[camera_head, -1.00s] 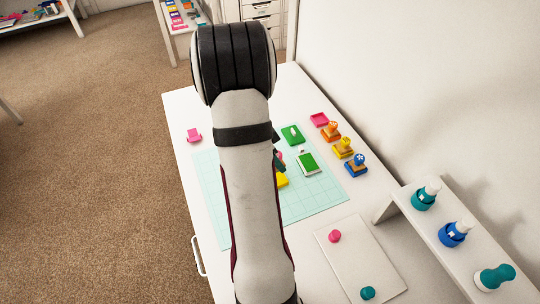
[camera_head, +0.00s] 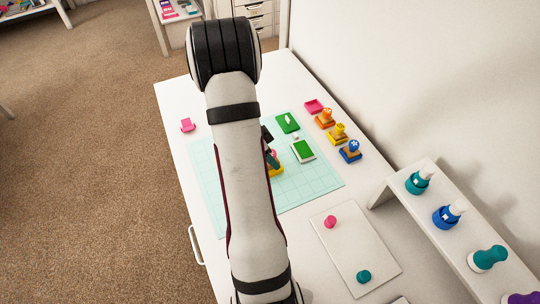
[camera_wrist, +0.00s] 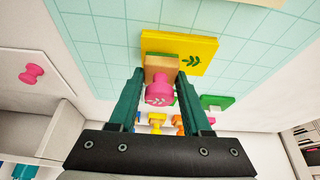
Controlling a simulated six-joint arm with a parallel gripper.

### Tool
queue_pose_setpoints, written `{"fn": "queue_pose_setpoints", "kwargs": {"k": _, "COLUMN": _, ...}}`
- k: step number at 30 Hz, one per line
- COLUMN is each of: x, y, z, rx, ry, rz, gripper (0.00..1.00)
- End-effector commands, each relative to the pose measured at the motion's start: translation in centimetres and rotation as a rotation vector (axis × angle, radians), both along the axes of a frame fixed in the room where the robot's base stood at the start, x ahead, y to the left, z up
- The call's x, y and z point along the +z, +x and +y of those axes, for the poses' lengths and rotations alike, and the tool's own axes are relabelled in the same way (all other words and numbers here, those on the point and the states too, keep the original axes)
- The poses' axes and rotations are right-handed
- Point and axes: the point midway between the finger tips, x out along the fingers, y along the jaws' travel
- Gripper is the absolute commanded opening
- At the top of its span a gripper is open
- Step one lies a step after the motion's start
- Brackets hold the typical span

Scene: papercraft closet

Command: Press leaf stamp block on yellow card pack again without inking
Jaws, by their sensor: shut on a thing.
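The leaf stamp block (camera_wrist: 160,66) has a wooden body and a pink handle (camera_wrist: 158,92) with a leaf mark on top. My gripper (camera_wrist: 160,74) is shut on it, one teal finger on each side. The yellow card pack (camera_wrist: 196,48) lies on the mat directly under the stamp and bears a green leaf print (camera_wrist: 191,62) on its uncovered right part. The stamp covers its left part; I cannot tell whether the stamp's face touches the card. In the head view my arm hides most of the card pack (camera_head: 277,171).
The pale green gridded mat (camera_head: 310,180) is mostly clear. Green ink pads (camera_head: 303,150) lie behind the card. Orange, yellow and blue stamps (camera_head: 338,134) stand in a row at the right. A white plate (camera_head: 345,250) with pink and teal knobs and a bottle shelf (camera_head: 430,200) are nearer.

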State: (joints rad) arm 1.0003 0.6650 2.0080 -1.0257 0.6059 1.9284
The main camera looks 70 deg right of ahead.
Motion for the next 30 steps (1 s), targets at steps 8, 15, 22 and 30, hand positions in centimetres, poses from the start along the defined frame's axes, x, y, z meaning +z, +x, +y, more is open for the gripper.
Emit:
{"fn": "queue_pose_setpoints", "kwargs": {"k": 8, "x": -0.2, "y": 0.0, "z": 0.0, "rx": 0.001, "ry": 0.0, "rz": 0.0, "gripper": 0.0}}
{"fn": "queue_pose_setpoints", "kwargs": {"k": 15, "x": -0.7, "y": 0.0, "z": 0.0, "rx": 0.0, "ry": 0.0, "rz": 0.0, "gripper": 0.0}}
{"fn": "queue_pose_setpoints", "kwargs": {"k": 22, "x": -1.1, "y": 0.0, "z": 0.0, "rx": 0.0, "ry": 0.0, "rz": 0.0, "gripper": 0.0}}
{"fn": "queue_pose_setpoints", "kwargs": {"k": 30, "x": -1.3, "y": 0.0, "z": 0.0, "rx": 0.0, "ry": 0.0, "rz": 0.0, "gripper": 0.0}}
